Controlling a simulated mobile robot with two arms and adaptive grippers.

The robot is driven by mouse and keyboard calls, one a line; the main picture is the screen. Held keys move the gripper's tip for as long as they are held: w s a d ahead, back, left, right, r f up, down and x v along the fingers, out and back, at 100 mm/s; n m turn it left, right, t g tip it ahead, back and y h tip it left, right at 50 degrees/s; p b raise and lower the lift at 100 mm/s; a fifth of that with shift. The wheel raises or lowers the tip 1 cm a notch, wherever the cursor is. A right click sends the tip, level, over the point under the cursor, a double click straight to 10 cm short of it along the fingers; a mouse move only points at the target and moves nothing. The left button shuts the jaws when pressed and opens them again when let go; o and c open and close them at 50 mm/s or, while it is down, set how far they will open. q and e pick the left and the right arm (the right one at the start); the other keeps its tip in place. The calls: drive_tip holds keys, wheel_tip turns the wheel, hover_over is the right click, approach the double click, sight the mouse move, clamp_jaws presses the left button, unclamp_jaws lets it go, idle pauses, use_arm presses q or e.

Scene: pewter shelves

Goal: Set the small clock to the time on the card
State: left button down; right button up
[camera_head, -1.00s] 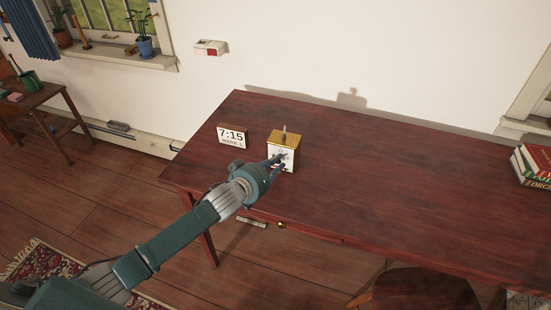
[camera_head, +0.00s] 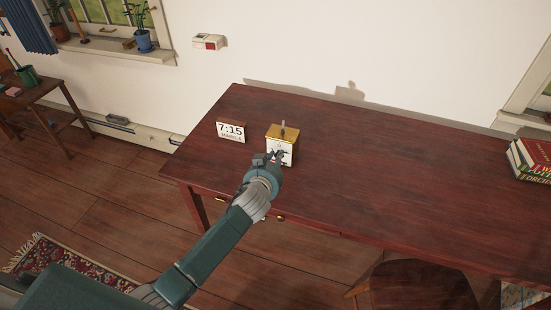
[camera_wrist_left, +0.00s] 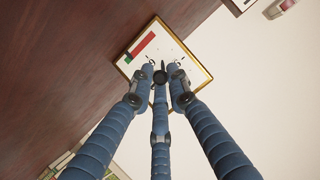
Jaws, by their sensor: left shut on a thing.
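The small clock (camera_head: 281,134) stands on the desk, with a wooden top and a white face towards me. The left wrist view shows its face (camera_wrist_left: 187,58) close up, with a red and a green mark. My left gripper (camera_head: 277,157) is at the front of the face. Its fingers (camera_wrist_left: 160,78) are shut around the dark part at the middle of the face, probably the clock hand. The fingers hide part of the face, so I cannot read its time. The card (camera_head: 231,132) stands left of the clock and reads 7:15, with a smaller line below. My right gripper is not in view.
The desk (camera_head: 370,170) is clear to the right of the clock. Books (camera_head: 531,158) lie at its right end. A chair (camera_head: 420,285) stands at the front. A side table (camera_head: 40,98) and a window sill with plants are at the left.

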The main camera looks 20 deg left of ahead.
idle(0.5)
use_arm(q)
drive_tip(key=c, duration=2)
unclamp_jaws()
drive_tip(key=v, duration=1.2)
